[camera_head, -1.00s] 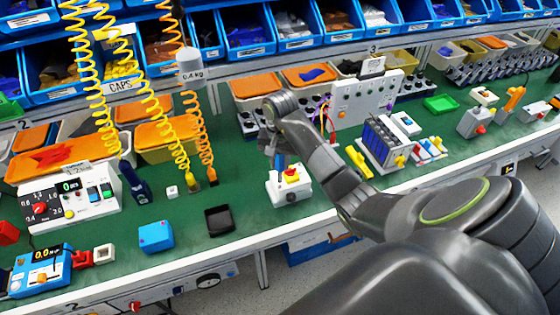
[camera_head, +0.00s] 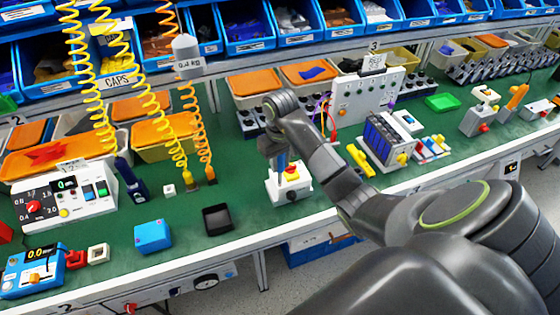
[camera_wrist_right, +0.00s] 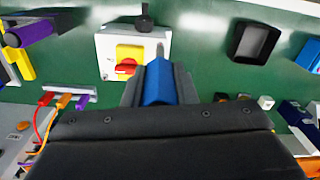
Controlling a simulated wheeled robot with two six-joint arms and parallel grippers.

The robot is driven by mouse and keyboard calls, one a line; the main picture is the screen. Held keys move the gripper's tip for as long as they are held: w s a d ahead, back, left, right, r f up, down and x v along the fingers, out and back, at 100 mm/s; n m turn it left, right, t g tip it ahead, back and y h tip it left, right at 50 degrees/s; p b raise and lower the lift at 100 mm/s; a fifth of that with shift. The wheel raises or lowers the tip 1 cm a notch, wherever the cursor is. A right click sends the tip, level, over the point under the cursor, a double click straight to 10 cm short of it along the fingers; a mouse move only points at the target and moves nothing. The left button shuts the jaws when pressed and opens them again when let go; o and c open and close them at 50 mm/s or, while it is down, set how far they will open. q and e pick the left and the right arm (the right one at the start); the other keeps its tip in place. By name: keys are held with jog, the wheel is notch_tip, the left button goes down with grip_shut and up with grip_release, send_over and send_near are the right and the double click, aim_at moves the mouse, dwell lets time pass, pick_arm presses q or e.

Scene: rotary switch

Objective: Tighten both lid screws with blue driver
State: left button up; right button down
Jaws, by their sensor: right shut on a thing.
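The white switch box (camera_head: 289,188), with a red and yellow rotary knob (camera_head: 291,173), stands on the green bench. It also shows in the right wrist view (camera_wrist_right: 108,50), with a round black part at its far edge. The lid screws are too small to make out. My right gripper (camera_head: 279,152) is shut on the blue driver (camera_head: 281,164), above the box in the head view. The blue handle (camera_wrist_right: 158,82) shows between the fingers in the right wrist view, overlapping the box's near edge. My left gripper is out of view.
A black tray (camera_head: 217,219) and a blue box (camera_head: 153,237) lie left of the switch box. Yellow and orange coiled cords hang behind on the left. A battery-like blue and white unit (camera_head: 385,140) stands to the right. Some bare green bench lies around the switch box.

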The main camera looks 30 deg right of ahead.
jog(key=shift+f+b, duration=0.45)
jog(key=shift+f, duration=0.05)
dwell(0.4)
jog(key=shift+r, duration=0.1)
jog(key=m, duration=0.6)
jog(key=shift+m, duration=1.1)
jog(key=m, duration=0.3)
jog(key=shift+a+m, duration=0.1)
jog(key=shift+m, duration=0.2)
jog(key=m, duration=0.4)
